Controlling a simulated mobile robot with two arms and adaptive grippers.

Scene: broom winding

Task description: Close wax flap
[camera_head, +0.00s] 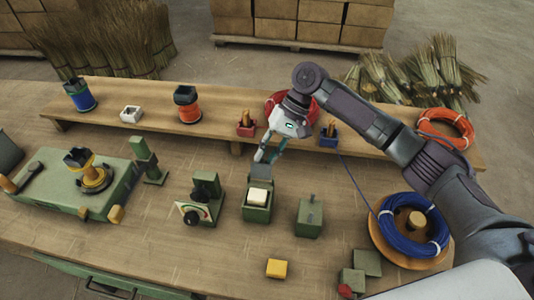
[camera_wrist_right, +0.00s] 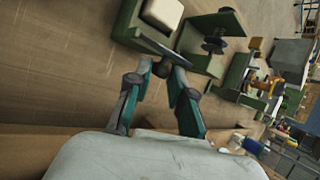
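The wax box is a small green box (camera_head: 256,214) near the middle of the bench, with a pale wax block (camera_head: 258,197) showing in its open top. The wax block also shows at the top of the right wrist view (camera_wrist_right: 163,14). A dark flap (camera_head: 262,171) stands raised at the box's back edge; its edge shows in the wrist view (camera_wrist_right: 152,42). My right gripper (camera_head: 263,159) points down just behind the raised flap. Its fingers converge at the tips (camera_wrist_right: 160,67) and look shut with nothing held. Contact with the flap is unclear. My left gripper is out of view.
A green block (camera_head: 309,217) stands right of the box and a dial device (camera_head: 200,200) left. A blue wire coil (camera_head: 411,228) sits at the right. A raised shelf (camera_head: 222,130) with small holders runs behind. A yellow block (camera_head: 277,268) lies in front.

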